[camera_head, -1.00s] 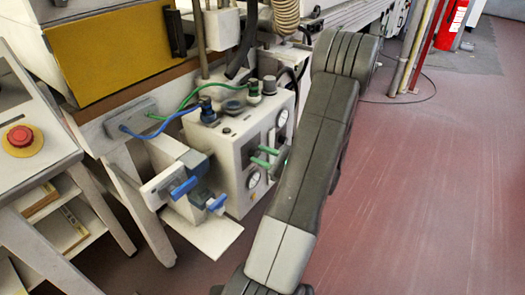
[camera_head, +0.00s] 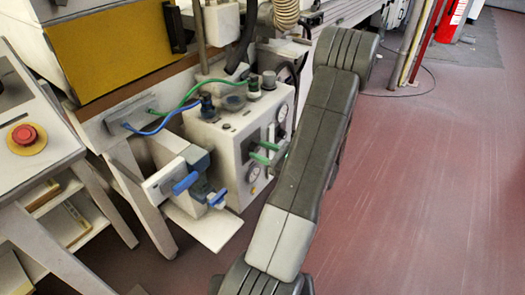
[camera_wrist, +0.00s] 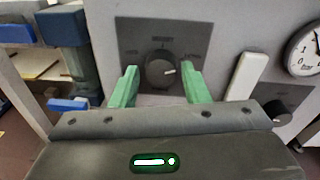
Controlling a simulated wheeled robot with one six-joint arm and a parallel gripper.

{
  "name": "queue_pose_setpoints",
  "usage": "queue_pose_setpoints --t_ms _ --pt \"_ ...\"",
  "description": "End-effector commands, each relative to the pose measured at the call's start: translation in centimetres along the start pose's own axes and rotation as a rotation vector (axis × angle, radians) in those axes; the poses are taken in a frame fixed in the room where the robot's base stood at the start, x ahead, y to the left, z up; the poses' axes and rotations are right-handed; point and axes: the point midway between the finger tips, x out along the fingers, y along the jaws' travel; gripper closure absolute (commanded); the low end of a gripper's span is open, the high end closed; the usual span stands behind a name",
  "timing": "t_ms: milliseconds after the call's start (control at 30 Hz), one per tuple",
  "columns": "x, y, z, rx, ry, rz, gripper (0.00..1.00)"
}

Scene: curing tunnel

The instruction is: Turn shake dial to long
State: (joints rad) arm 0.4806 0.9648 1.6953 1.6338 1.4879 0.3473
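The shake dial (camera_wrist: 160,70) is a dark round knob on a dark square plate (camera_wrist: 185,35) in the wrist view. Its white pointer mark is at the right side of the knob, pointing right. Small labels lie left, above and right of it, too blurred to read surely. My gripper (camera_wrist: 159,82) is open, its two green fingers on either side of the dial in the picture. I cannot tell whether they touch it. In the head view my gripper (camera_head: 262,153) shows as green fingers in front of the white control box (camera_head: 215,150); the dial cannot be made out there.
A white lever (camera_wrist: 246,75) and a round gauge (camera_wrist: 304,48) are right of the dial, with another knob (camera_wrist: 277,111) below the gauge. Blue-handled valves (camera_head: 187,182) stand left of the box. Hoses run above it. Red floor at right is open.

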Motion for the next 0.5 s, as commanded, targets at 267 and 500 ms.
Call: queue_pose_setpoints --t_ms 267,500 --pt "0.0 -0.1 0.1 -0.002 -0.001 -0.001 0.46" --pt "-1.4 -0.2 0.1 -0.003 -0.001 -0.006 0.46"
